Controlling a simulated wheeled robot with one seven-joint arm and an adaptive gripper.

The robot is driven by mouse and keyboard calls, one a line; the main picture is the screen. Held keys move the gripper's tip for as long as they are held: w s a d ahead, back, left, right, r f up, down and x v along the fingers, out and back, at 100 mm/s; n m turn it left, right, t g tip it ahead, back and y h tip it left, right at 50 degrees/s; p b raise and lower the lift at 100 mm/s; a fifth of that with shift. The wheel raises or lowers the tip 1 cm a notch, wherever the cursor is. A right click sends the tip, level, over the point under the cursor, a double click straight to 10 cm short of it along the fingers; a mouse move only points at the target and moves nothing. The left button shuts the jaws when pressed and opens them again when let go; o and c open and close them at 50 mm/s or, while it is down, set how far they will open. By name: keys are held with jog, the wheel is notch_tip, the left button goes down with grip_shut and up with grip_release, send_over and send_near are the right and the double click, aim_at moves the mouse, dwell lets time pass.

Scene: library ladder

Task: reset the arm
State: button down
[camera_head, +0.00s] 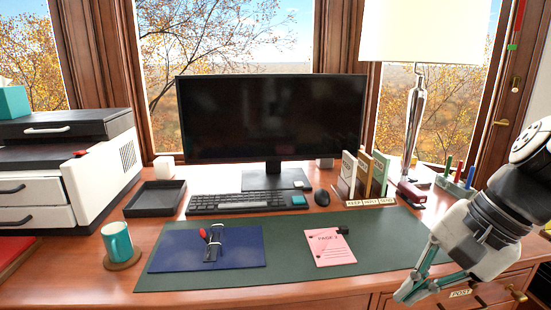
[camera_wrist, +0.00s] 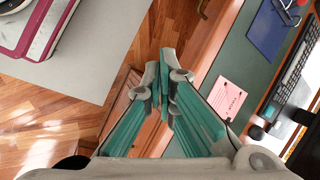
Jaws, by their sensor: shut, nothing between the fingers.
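My gripper (camera_head: 408,292) hangs at the right front edge of the desk in the head view, with my arm coming in from the right. Its teal and grey fingers point down and to the left. In the wrist view the two fingertips (camera_wrist: 167,72) meet, and nothing shows between them. The gripper looks apart from the things on the desk. The wrist view shows floor and the desk's edge around the fingers.
The wooden desk carries a green mat (camera_head: 385,245), a pink note (camera_head: 330,247), a blue folder (camera_head: 180,250), a mug (camera_head: 117,242), keyboard (camera_head: 240,201) and monitor (camera_head: 270,118). A lamp (camera_head: 414,120) stands at back right. A grey surface (camera_wrist: 95,50) lies left in the wrist view.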

jog(key=s+a+n+g+h, duration=0.1)
jog(key=s+n+h, duration=0.4)
jog(key=s+n, duration=0.75)
jog(key=s+r+m+t+p, duration=0.2)
jog(key=s+r+t+p, duration=0.1)
jog(key=r+p, duration=1.7)
jog(key=shift+a+r, duration=0.2)
jog(key=shift+r, duration=0.4)
